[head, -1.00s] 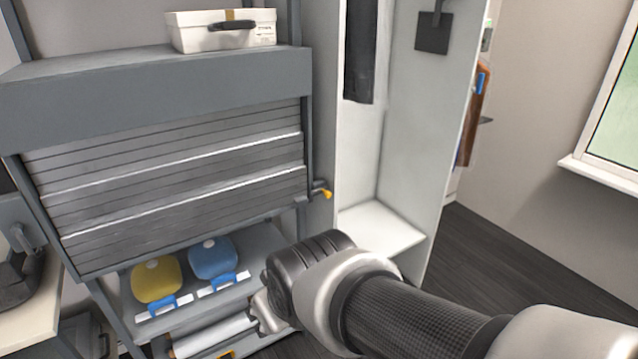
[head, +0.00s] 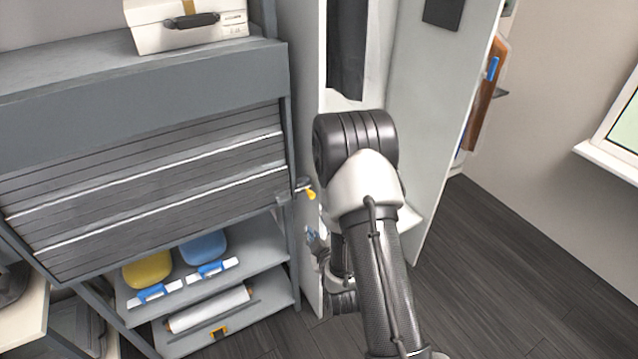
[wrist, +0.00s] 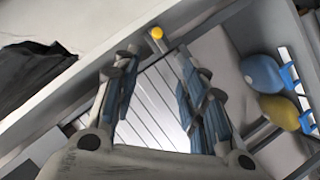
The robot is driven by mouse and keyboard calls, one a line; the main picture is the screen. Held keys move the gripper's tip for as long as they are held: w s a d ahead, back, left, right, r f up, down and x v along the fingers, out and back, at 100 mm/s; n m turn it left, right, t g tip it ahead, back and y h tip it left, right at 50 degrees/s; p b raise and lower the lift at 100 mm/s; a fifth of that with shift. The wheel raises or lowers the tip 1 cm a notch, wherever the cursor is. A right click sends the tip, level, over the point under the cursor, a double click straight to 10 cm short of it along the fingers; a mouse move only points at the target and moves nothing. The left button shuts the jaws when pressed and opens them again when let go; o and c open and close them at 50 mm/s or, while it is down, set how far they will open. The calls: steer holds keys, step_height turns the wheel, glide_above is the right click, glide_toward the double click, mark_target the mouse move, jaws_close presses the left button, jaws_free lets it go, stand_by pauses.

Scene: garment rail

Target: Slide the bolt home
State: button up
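The bolt (head: 308,191) with a yellow knob is at the lower right edge of the grey slatted shutter (head: 150,185), beside the right post of the rack. In the wrist view the yellow knob (wrist: 156,33) lies beyond my fingertips, roughly centred between them and apart from them. My gripper (wrist: 155,75) is open and empty, with blue pads on its two fingers. In the head view my gripper (head: 317,246) shows partly, below the bolt and left of my forearm. The shutter's slats are seen between the fingers in the wrist view. I cannot tell how far the bolt is in.
A yellow container (head: 147,269) and a blue one (head: 204,247) stand on the shelf below the shutter, above a white roll (head: 210,308). A white case (head: 188,22) sits on top. A tall white cabinet (head: 440,100) with a dark garment (head: 346,50) stands right. Dark floor lies free at right.

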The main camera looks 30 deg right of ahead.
mark_target(311, 197)
steer(key=x, duration=0.5)
steer(key=b+x, duration=0.1)
steer(key=x, duration=1.1)
steer(key=shift+d, duration=0.4)
steer(key=shift+r, duration=0.1)
steer(key=shift+c, duration=0.2)
jaws_close()
